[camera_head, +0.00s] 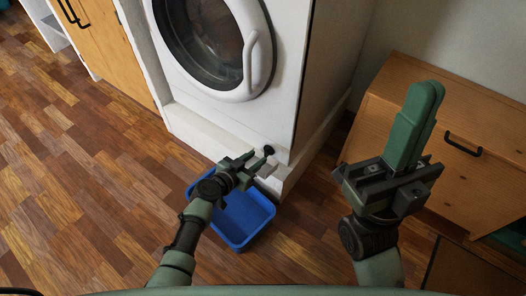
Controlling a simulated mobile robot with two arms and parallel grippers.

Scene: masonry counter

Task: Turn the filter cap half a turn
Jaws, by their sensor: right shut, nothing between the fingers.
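The filter cap (268,150) is a small dark knob low on the front of the white washing machine (290,75), near its bottom right corner. My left gripper (258,160) is just below and to the left of the cap, pointing at it. Its fingers look apart, with a gap between them, and I see nothing held. Whether a fingertip touches the cap is too small to tell. My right gripper (424,88) is shut and empty, its green fingers together and pointing up, at the right in front of the wooden drawer unit.
A blue tub (238,238) stands on the wood floor below the cap, partly hidden by my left arm. The machine rests on a white plinth (195,130). The floor at the left is clear.

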